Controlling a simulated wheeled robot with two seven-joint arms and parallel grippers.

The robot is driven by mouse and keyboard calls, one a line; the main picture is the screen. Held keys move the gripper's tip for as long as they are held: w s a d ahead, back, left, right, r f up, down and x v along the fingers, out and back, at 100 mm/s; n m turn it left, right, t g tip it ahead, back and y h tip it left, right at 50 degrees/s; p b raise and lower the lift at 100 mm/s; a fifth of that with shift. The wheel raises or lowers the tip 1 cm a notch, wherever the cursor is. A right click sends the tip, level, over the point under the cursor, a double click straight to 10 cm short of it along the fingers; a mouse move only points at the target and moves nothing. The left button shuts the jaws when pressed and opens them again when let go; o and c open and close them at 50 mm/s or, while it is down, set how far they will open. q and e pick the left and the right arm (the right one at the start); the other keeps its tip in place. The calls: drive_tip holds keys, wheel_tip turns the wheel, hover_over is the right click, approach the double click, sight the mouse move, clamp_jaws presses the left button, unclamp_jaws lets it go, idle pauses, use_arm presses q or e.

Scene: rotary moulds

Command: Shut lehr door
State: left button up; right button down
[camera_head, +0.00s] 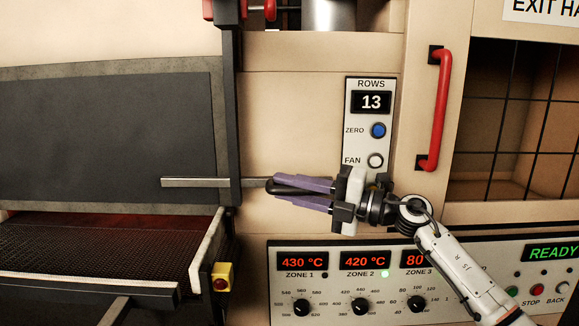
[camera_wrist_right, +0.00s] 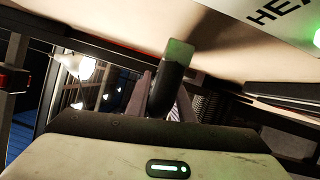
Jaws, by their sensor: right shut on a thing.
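The lehr door appears to be the large dark panel (camera_head: 110,140) at the left of the head view. It hangs above a mesh belt (camera_head: 95,245), with a dark reddish gap under its lower edge. A flat grey metal bar (camera_head: 205,182) crosses the panel's lower right and runs to a black handle (camera_head: 285,185). My right gripper (camera_head: 285,188), with purple fingers, is shut on this black handle, which lies level between the fingers. The wrist view shows a dark rounded handle (camera_wrist_right: 167,80) with a lighter end. My left gripper is not in view.
A control panel (camera_head: 337,285) with dials and readouts lies below my right arm. A ROWS panel (camera_head: 370,125) stands just above the gripper. A red handle (camera_head: 435,108) and a grid window (camera_head: 515,120) are at right.

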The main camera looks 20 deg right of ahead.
wheel_tip(320, 180, down, 3)
drive_tip(key=shift+f+b, duration=0.1)
drive_tip(key=shift+b, duration=0.25)
drive_tip(key=c, duration=1.7)
unclamp_jaws()
drive_tip(key=shift+d, duration=0.1)
drive_tip(key=v, duration=1)
drive_tip(key=shift+s+b, duration=0.1)
drive_tip(key=shift+b, duration=0.25)
